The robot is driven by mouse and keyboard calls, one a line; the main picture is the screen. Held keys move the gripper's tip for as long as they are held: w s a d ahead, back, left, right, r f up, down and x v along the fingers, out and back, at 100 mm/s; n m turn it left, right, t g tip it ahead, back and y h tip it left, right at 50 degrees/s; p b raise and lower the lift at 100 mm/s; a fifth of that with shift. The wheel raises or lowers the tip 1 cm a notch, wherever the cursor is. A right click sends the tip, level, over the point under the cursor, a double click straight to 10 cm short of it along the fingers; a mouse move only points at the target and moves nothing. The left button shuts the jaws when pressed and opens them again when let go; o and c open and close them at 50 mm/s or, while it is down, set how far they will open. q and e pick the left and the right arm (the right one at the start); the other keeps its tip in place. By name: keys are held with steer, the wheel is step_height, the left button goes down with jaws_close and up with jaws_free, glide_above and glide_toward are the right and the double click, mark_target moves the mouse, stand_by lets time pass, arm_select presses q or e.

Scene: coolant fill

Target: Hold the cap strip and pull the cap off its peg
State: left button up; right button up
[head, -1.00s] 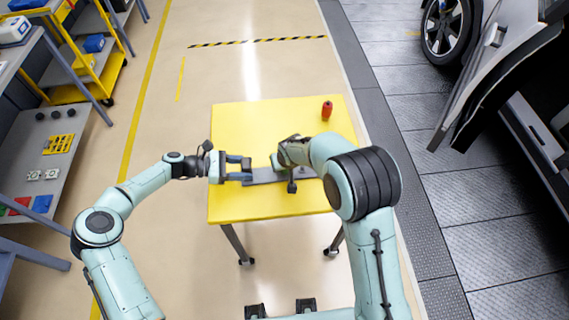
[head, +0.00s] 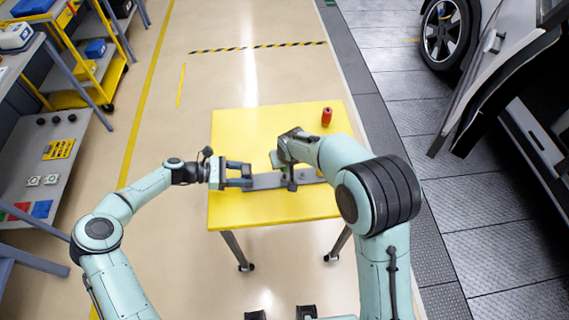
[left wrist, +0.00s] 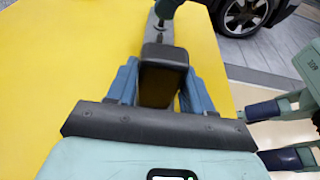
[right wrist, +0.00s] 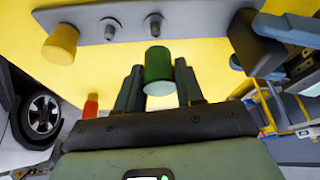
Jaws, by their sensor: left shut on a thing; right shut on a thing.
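The grey cap strip (head: 262,182) lies on the yellow table. My left gripper (head: 246,177) is shut on the dark block (left wrist: 165,57) at the strip's left end, with a blue finger on each side. My right gripper (right wrist: 158,85) is shut on a green cap (right wrist: 158,66). In the right wrist view a bare peg (right wrist: 154,24) shows just beyond the green cap, and the cap looks clear of the strip. A second bare peg (right wrist: 110,28) stands beside it. A yellow cap (right wrist: 61,43) sits at the strip's other end. My right arm hides part of the strip in the head view.
A red container (head: 327,116) stands on the table (head: 240,125) near its back right; it also shows in the right wrist view (right wrist: 91,106). The table's back left is clear. Shelving stands at the left. A car with an open door is at the right.

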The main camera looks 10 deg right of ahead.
steer(key=shift+r, duration=0.15)
steer(key=shift+r, duration=2)
arm_select(q)
steer(key=o, duration=1)
steer(key=v, duration=1.2)
steer(key=shift+r, duration=0.1)
